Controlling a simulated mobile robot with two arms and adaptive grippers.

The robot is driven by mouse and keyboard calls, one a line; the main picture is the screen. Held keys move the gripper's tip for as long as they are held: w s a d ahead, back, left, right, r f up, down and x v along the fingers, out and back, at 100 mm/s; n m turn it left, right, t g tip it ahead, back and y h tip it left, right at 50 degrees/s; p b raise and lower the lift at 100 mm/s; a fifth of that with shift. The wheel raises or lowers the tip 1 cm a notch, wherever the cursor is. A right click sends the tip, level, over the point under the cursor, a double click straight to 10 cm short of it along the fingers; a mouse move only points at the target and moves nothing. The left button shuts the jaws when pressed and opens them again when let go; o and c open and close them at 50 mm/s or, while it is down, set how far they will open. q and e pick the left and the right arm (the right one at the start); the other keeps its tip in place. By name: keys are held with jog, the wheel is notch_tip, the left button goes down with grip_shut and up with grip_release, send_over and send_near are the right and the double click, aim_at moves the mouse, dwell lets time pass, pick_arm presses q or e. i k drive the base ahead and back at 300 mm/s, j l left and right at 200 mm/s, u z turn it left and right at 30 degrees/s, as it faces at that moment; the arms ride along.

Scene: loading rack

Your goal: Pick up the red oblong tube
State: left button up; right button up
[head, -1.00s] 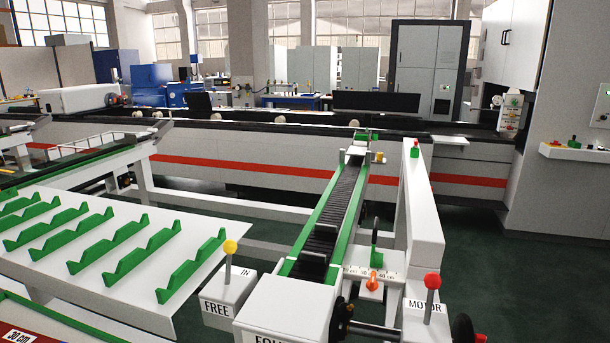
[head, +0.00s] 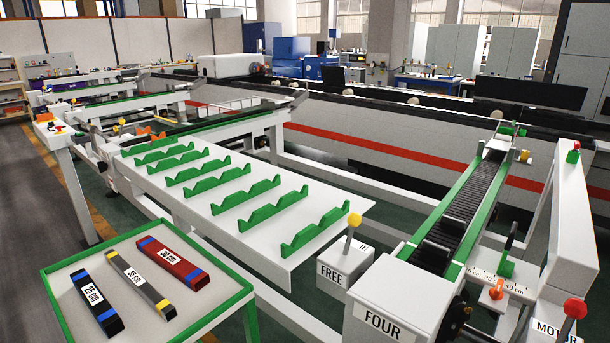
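The red oblong tube (head: 177,266) lies on a green-rimmed tray table (head: 236,299) at the lower left of the head view. It has blue bands near its ends and a white label. It is the rightmost of three tubes lying side by side. Beside it lies a grey tube (head: 136,281) with yellow bands, and left of that a black tube (head: 88,287) with blue bands. All three lie at a slant, apart from each other. Neither of my grippers shows in the head view.
A white rack (head: 327,205) with several green V-shaped holders stands behind the tray table. A conveyor (head: 476,198) runs away at the right, with a yellow-knobbed lever (head: 354,220) and a red-knobbed lever (head: 575,308) near it. Open floor (head: 35,215) lies at the left.

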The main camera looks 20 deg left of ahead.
aim_at(194, 277)
jog(key=u, duration=1.65)
